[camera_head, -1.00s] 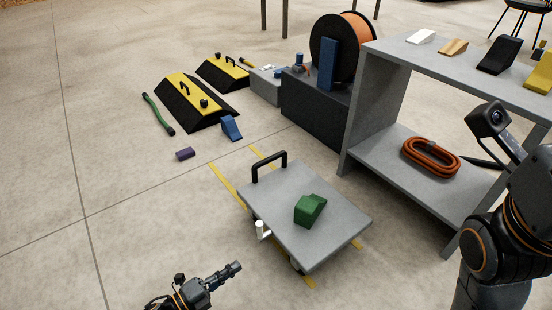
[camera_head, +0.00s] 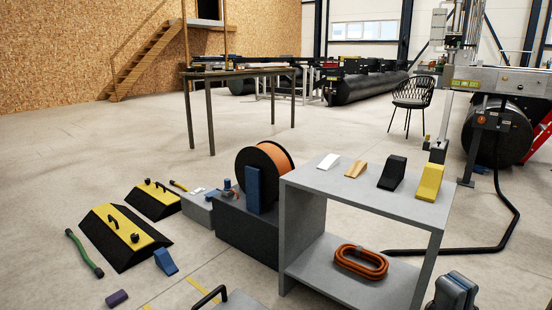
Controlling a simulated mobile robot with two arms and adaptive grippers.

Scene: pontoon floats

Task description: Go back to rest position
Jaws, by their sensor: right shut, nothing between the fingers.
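My right gripper (camera_head: 456,290) shows at the bottom right edge, in front of the grey shelf unit (camera_head: 330,192). It is shut and empty, and the frame cuts off part of it. My left gripper is out of view. The grey cart (camera_head: 243,302) shows only its far edge and black handle at the bottom; the rest is below the frame.
The shelf holds white, wooden, black and yellow wedges on top and an orange hose coil (camera_head: 361,262) below. A cable reel (camera_head: 265,172), yellow-black ramps (camera_head: 122,236) and a blue wedge (camera_head: 166,262) stand left. A black hose (camera_head: 500,235) crosses the floor at right.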

